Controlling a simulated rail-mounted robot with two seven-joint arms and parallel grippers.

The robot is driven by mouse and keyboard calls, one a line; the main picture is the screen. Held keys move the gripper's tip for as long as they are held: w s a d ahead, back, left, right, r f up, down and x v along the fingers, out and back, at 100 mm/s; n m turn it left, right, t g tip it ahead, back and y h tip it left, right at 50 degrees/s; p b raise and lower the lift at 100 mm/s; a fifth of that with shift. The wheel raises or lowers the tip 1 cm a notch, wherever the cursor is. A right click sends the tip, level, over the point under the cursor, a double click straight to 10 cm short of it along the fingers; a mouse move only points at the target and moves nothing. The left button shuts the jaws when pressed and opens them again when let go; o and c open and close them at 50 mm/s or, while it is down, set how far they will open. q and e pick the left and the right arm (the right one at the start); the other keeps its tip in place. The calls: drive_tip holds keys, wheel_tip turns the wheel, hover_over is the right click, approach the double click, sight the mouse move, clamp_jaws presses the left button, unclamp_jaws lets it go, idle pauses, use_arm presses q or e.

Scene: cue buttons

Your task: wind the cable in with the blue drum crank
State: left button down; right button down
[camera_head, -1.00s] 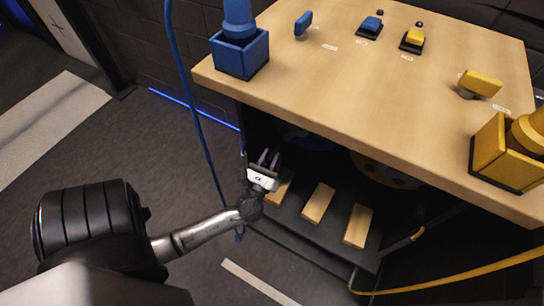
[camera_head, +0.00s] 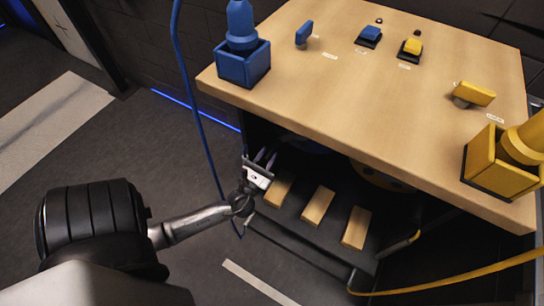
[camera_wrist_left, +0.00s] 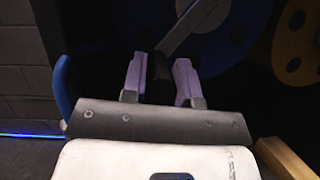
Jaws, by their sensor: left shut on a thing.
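My left gripper (camera_head: 264,158) is under the front left of the table. In the left wrist view its two pale fingers (camera_wrist_left: 160,80) are shut on the dark crank handle (camera_wrist_left: 159,88), which sits between them. A grey crank arm (camera_wrist_left: 190,24) runs up and right from there, in front of the blue drum (camera_wrist_left: 232,40). In the head view the blue drum (camera_head: 305,144) is mostly hidden in the shade under the tabletop. A blue cable (camera_head: 197,115) hangs down left of the table, behind my gripper. My right gripper is in neither view.
The wooden tabletop (camera_head: 350,110) overhangs the gripper. Wooden blocks (camera_head: 318,205) lie on a dark shelf just right of it. A yellow drum (camera_wrist_left: 298,45) is beside the blue one. A yellow cable (camera_head: 450,276) runs at the lower right. The floor at left is clear.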

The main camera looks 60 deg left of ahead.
use_arm(q)
drive_tip(key=shift+s+a+r+m+t+h+p, duration=0.15)
drive_tip(key=shift+a+r+m+h+p, duration=0.3)
drive_tip(key=shift+m, duration=0.5)
drive_tip(key=shift+s+a+r+m+t+h+p, duration=0.2)
drive_tip(key=shift+r+m+h+p, duration=0.15)
drive_tip(key=shift+r+m+p, duration=0.45)
drive_tip(key=shift+s+a+r+m+t+h+p, duration=0.2)
drive_tip(key=shift+m+h+p, duration=0.25)
drive_tip(key=shift+m, duration=0.7)
drive_tip(key=shift+a, duration=0.1)
drive_tip(key=c, duration=0.9)
unclamp_jaws()
drive_tip(key=shift+h, duration=0.25)
drive_tip(key=shift+f, duration=0.1)
drive_tip(key=shift+f, duration=0.1)
